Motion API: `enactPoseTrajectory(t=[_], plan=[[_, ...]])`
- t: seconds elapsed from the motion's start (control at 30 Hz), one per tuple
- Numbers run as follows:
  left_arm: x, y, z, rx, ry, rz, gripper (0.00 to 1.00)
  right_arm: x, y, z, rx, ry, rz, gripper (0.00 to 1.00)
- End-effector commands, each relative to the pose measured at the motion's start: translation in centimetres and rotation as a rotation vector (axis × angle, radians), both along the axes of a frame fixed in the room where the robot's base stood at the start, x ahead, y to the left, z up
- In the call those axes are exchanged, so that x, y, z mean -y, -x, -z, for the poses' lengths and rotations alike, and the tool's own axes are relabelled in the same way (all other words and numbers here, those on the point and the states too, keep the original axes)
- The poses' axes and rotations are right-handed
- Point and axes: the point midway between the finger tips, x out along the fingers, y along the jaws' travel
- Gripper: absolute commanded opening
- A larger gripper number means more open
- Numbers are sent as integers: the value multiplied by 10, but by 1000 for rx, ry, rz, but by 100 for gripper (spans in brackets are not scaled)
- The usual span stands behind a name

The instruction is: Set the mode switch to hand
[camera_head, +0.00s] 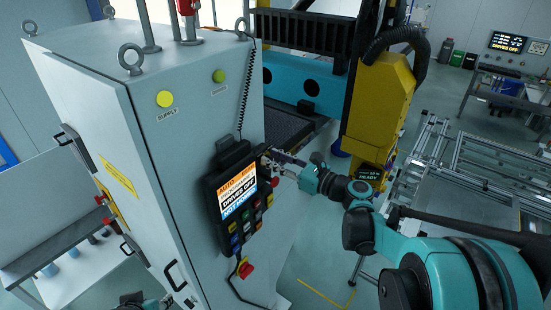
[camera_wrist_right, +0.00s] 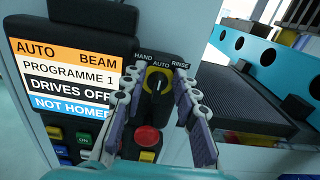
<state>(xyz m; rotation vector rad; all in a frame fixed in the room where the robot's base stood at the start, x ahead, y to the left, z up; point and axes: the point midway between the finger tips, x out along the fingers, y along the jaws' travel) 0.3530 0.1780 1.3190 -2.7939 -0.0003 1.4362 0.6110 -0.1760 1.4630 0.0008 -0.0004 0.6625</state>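The mode switch (camera_wrist_right: 158,82) is a black knob on a yellow ring, with HAND, AUTO and RINSE printed above it. Its knob stands near upright, toward AUTO, and the panel screen (camera_wrist_right: 65,75) reads AUTO. My right gripper (camera_wrist_right: 158,76) is open in the right wrist view, with one finger on each side of the knob; I cannot tell whether they touch it. In the head view the right gripper (camera_head: 283,160) is at the panel's right edge and hides the switch. Part of my left gripper (camera_head: 150,302) shows at the bottom edge, too small to read.
A red push button (camera_wrist_right: 147,136) sits just below the switch, between the fingers. Coloured buttons (camera_wrist_right: 75,145) lie below the screen. The grey cabinet (camera_head: 100,110) carries the panel. A yellow machine column (camera_head: 380,105) stands close behind my right arm.

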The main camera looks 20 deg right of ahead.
Motion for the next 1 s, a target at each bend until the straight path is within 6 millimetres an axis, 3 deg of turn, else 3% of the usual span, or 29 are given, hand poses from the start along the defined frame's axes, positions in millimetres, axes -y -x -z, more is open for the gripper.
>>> enactPoseTrajectory(t=[0.17, 0.3, 0.7, 1.0], plan=[[0, 0, 0, 0, 0, 0, 40, 0, 0, 0, 0, 0, 0, 29], [0, 0, 0, 0, 0, 0, 40, 0, 0, 0, 1, 1, 0, 0], [0, 0, 2, 0, 0, 0, 40, 0, 0, 0, 15, 20, 0, 0], [0, 0, 11, 0, 0, 0, 40, -2, 2, 1, 118, 149, 0, 0]])
